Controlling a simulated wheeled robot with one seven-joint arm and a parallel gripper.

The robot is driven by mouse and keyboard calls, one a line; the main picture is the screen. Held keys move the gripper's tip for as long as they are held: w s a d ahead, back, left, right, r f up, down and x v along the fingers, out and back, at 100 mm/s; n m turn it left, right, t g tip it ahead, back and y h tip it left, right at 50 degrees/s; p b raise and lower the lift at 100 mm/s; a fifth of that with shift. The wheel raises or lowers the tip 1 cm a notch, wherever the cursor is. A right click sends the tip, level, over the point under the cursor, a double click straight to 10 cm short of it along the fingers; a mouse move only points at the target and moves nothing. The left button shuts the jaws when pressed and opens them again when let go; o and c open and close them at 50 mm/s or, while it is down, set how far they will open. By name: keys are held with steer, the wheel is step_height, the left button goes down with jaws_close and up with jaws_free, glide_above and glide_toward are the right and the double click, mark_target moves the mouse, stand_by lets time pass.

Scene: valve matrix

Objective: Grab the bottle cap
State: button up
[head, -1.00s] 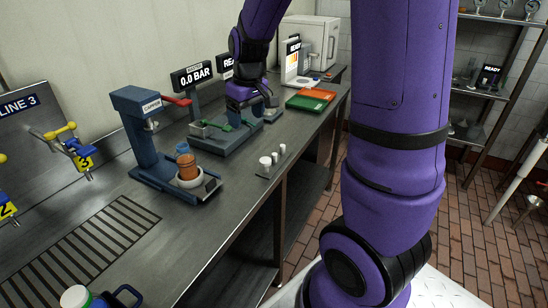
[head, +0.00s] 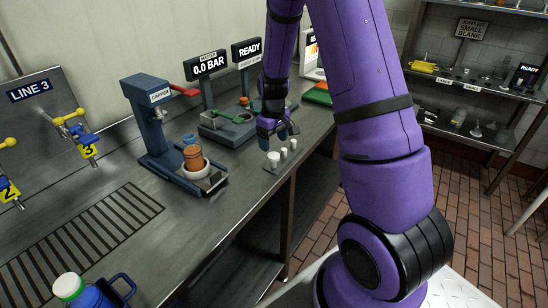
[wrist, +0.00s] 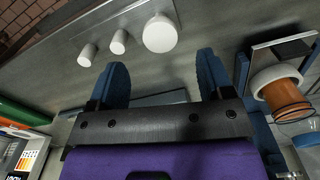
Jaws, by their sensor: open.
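Three white round caps of different sizes stand in a row near the counter's front edge: the largest cap (head: 273,160), a middle one (head: 284,154) and a small one (head: 294,145). I cannot tell from the pictures which is the bottle cap meant. My gripper (head: 274,139) is open and empty, pointing down just behind the row. In the wrist view my gripper (wrist: 161,72) has its two blue fingers apart; the largest cap (wrist: 160,33) lies beyond and between the fingertips, apart from them. The middle cap (wrist: 119,41) and small cap (wrist: 87,54) lie to its left.
The blue capper (head: 150,125) stands left of my gripper, with an orange bottle (head: 194,160) in a white ring at its base. Behind are the pressure sign (head: 207,66) and a blue-grey test fixture (head: 225,130). Bare counter lies between capper and caps.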

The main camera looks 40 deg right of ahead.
mark_target(274, 155)
steer(key=shift+s+f, duration=0.1)
steer(key=shift+f, duration=2.55)
steer(key=shift+c, duration=0.5)
steer(key=c, duration=0.9)
